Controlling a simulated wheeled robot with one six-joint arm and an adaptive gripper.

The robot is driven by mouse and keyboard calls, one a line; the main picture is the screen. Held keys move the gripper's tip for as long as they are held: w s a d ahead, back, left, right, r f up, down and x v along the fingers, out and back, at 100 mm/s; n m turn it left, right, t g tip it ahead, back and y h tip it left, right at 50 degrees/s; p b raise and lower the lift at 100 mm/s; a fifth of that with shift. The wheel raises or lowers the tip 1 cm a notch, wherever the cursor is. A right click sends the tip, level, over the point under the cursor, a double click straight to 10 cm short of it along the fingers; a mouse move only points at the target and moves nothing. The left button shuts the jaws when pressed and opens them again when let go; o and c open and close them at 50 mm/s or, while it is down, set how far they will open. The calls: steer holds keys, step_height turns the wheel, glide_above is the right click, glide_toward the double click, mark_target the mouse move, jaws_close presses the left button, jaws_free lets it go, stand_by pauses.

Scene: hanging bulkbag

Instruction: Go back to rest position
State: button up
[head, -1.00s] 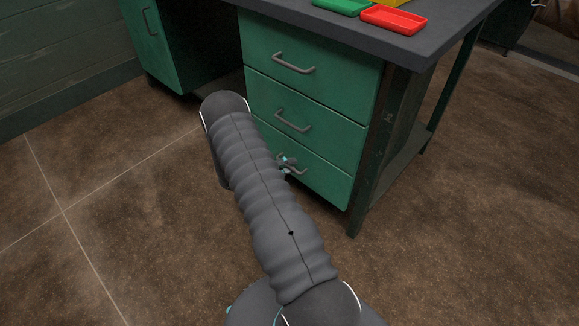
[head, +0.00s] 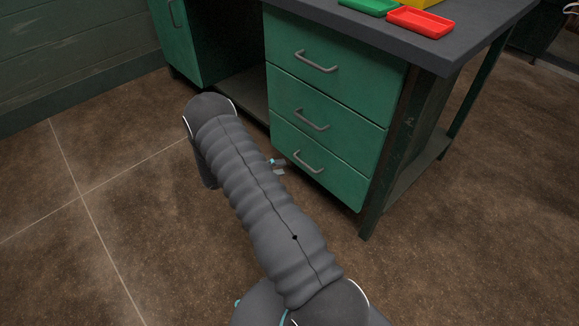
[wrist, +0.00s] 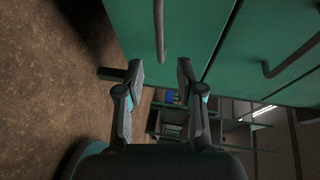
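My gripper (wrist: 160,75) is open and empty in the wrist view, its two fingers apart with nothing between them. In the head view only a small part of my gripper (head: 278,166) shows past my arm, left of the bottom drawer; the arm hides the rest. The green desk has three drawers, all shut: the top drawer (head: 350,75), the middle drawer (head: 345,120) and the bottom drawer (head: 335,180). The lowest drawer's handle (wrist: 158,30) shows in the wrist view, apart from the fingers.
A red tray (head: 420,22) and a green tray (head: 368,6) lie on the dark desktop (head: 450,48). A dark desk leg (head: 385,180) stands at the right. The brown floor (head: 80,250) at the left is clear.

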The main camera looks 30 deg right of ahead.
steer(key=shift+w+a+r, duration=0.15)
steer(key=shift+a, duration=0.5)
steer(key=s+a+f+m+g+y, duration=0.2)
steer(key=s+f+m+y, duration=0.15)
steer(key=s+m, duration=0.4)
steer(key=s+a+r+m+g+y, duration=0.1)
steer(key=s+a+r+m+y, duration=0.35)
steer(key=m, duration=0.55)
steer(key=s+a+r+m+t+y, duration=0.2)
steer(key=s+a+r+m+t, duration=0.2)
steer(key=r, duration=0.9)
steer(key=s+a+r+m+t+y+p, duration=0.1)
steer(key=s+a+r+m+t+y, duration=0.2)
steer(key=r, duration=1)
steer(key=s+a+r+m+t+y+p, duration=0.1)
steer(key=s+a+r+m+t+y, duration=0.1)
steer(key=s+a+r+m+t, duration=0.3)
steer(key=s+a+r+m, duration=0.1)
steer(key=s+r+m, duration=0.2)
steer(key=r, duration=0.4)
steer(key=shift+s+a+r+m+y, duration=0.2)
steer(key=shift+r+m+y, duration=0.15)
steer(key=shift+m, duration=0.4)
